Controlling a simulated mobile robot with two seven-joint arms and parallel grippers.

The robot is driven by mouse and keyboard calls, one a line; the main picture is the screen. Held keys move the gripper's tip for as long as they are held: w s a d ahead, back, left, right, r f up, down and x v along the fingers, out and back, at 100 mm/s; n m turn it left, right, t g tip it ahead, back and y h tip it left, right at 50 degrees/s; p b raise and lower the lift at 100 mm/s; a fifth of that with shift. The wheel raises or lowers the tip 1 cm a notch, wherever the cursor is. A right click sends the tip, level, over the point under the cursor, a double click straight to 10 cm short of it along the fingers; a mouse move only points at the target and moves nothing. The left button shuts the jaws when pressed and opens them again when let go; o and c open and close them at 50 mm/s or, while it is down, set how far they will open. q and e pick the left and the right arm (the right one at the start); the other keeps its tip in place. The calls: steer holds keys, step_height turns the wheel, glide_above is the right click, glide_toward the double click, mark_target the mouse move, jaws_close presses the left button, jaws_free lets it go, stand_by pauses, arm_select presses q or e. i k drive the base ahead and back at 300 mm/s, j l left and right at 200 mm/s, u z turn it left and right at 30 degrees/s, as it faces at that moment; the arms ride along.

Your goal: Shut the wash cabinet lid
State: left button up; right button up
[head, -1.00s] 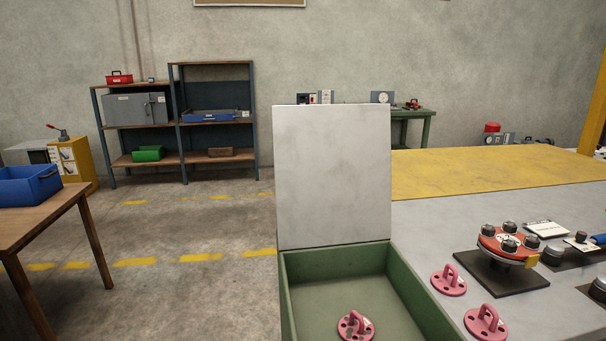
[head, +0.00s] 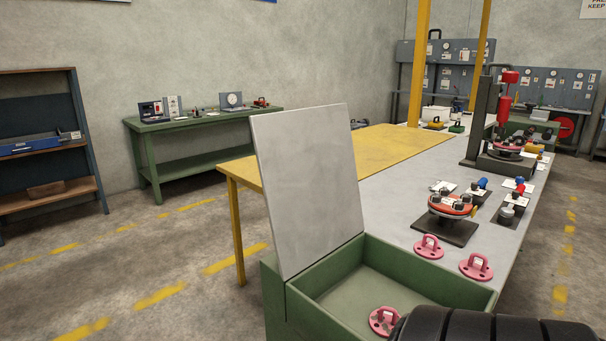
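The wash cabinet (head: 274,300) is a green open box at the lower middle of the head view. Its grey lid (head: 308,190) stands up, raised and leaning slightly, along the box's left side. A pink handled disc (head: 382,321) lies inside the box, partly covered by a dark ribbed shape at the bottom edge. Neither gripper can be made out in the head view.
A grey workbench (head: 395,207) adjoins the cabinet, with two pink handled discs (head: 429,247) (head: 476,266) near the box. A red flanged spool on a black plate (head: 452,210) stands behind them. A yellow table (head: 340,158) is beyond the lid. Floor to the left is clear.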

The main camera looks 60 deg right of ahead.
mark_target(306, 157)
steer(key=i+z, duration=0.65)
steer(key=z, duration=0.15)
steer(key=i+j+z, duration=0.15)
steer(key=i+z, duration=0.3)
steer(key=i+j+z, duration=0.2)
steer(key=z, duration=0.2)
